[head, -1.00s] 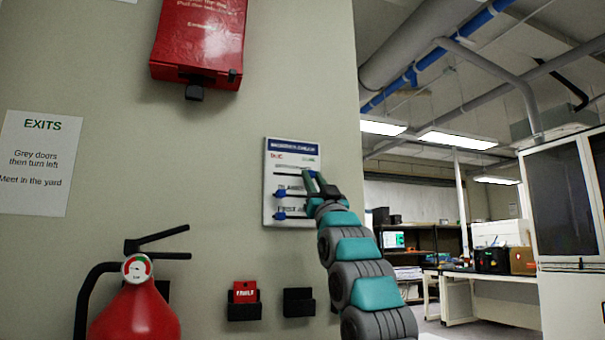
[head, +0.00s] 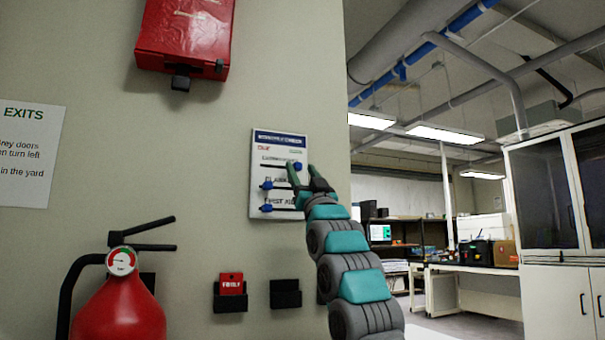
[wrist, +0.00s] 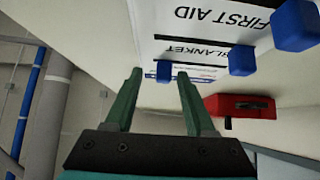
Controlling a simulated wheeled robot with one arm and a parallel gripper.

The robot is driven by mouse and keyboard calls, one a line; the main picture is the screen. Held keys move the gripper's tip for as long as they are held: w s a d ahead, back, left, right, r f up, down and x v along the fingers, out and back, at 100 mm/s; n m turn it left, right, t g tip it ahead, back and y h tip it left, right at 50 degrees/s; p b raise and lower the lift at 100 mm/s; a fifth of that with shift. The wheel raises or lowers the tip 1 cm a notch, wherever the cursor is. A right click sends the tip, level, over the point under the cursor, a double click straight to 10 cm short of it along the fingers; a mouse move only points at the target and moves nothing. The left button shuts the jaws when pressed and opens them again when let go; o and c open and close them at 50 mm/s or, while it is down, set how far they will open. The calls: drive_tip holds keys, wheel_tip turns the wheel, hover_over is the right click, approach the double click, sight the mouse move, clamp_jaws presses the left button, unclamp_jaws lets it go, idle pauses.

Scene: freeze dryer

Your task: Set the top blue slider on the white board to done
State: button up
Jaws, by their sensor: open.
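The white board (head: 281,212) hangs on the wall with three blue sliders. The top blue slider (head: 298,166) sits at the right end of its slot, on the side of the small green label; the red label is at left. The middle slider (head: 266,184) and bottom slider (head: 266,208) sit at the left ends. My gripper (head: 302,167) is open at the board's right side, its fingers spread either side of the top slider. In the wrist view, upside down, the top slider (wrist: 163,71) shows between the open fingertips (wrist: 159,72), with gaps on both sides.
A red wall box (head: 185,38) hangs above left. A fire extinguisher (head: 120,305) stands at lower left. A holder with a red card (head: 231,285) and an empty black holder (head: 285,293) are below the board. The room opens out at right.

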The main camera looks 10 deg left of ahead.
sight(301, 169)
drive_tip(key=shift+b+v, duration=0.8)
drive_tip(key=shift+v, duration=1.5)
drive_tip(key=b+v, duration=0.2)
drive_tip(key=v, duration=0.1)
drive_tip(key=shift+f, duration=0.1)
